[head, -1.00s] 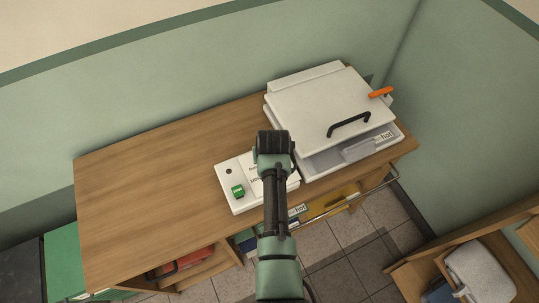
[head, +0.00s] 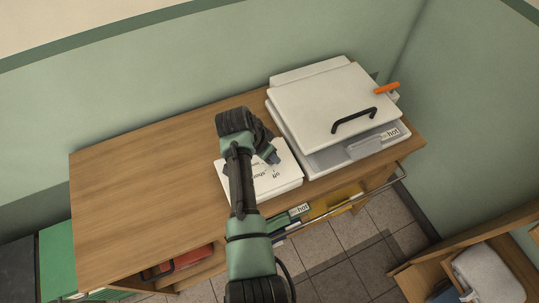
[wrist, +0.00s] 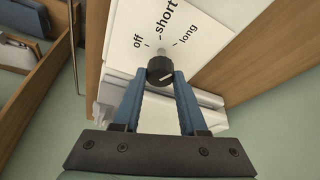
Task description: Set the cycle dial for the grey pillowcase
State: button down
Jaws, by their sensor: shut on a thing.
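The cycle dial (wrist: 160,70) is a black round knob with a short white mark, on a white panel (wrist: 190,28) printed off, short and long. The mark is too small for me to tell which word it points to. My gripper (wrist: 157,82) is shut on the dial, a blue finger on each side. In the head view my gripper (head: 271,157) is low over the white panel (head: 284,183) and hides the dial. A light grey folded item (head: 487,275) lies in a wooden compartment at the lower right; I cannot tell whether it is the pillowcase.
A white lidded unit (head: 325,100) with a black handle, an orange lever (head: 386,89) and a hot label stands right of the panel. The wooden counter (head: 140,185) is bare on the left. A rail (head: 350,198) runs along the front edge.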

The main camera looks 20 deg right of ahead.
jog(key=shift+m+b, duration=0.35)
jog(key=shift+m, duration=0.15)
jog(key=shift+g, duration=0.3)
jog(key=shift+c, duration=2.2)
grip_release()
jog(key=shift+a+r, duration=0.1)
jog(key=v, duration=1.2)
jog(key=shift+a+r+b, duration=0.2)
jog(key=shift+r+b, duration=0.15)
jog(key=shift+s, duration=0.1)
